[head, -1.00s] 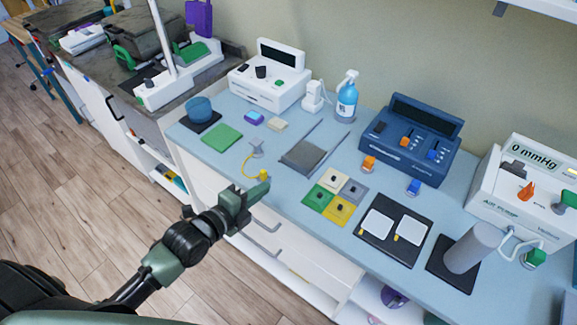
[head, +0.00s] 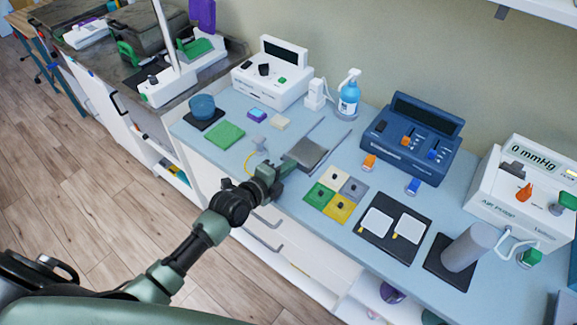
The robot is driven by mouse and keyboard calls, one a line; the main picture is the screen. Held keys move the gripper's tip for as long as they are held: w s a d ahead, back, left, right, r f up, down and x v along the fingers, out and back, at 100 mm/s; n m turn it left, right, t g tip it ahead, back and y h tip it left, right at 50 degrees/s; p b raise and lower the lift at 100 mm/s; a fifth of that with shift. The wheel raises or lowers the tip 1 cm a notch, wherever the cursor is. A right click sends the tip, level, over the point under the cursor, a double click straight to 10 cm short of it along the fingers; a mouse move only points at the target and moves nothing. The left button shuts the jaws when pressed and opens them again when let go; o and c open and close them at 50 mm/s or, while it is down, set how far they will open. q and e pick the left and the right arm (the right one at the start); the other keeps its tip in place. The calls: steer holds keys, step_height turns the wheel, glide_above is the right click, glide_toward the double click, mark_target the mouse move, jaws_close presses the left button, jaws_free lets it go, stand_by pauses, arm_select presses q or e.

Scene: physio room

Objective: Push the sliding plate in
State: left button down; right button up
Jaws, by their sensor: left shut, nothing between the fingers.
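The sliding plate (head: 312,152) is a flat grey plate lying between two thin rails on the light blue counter, in the middle of the head view. My left gripper (head: 287,166) is shut and empty at the plate's near left edge, covering part of that edge. I cannot tell whether its fingertips touch the plate. My right gripper is not in view.
Coloured square tiles (head: 340,209) lie to the right of the plate, with a black mat (head: 391,245) beyond them. A green pad (head: 218,135) and small blocks lie to the left. A blue device (head: 412,137) and a spray bottle (head: 348,97) stand behind.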

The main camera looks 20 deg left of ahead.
mark_target(314, 145)
arm_select(q)
steer(key=w+d+b, duration=0.1)
steer(key=w+b, duration=0.1)
steer(key=w, duration=0.2)
steer(key=w+d+b, duration=0.2)
steer(key=w, duration=0.2)
steer(key=w+d+b, duration=0.1)
steer(key=w+b, duration=0.1)
steer(key=w, duration=0.2)
steer(key=shift+d+f+b, duration=0.2)
steer(key=shift+b, duration=0.1)
steer(key=shift+w+r, duration=0.1)
steer(key=shift+r, duration=0.45)
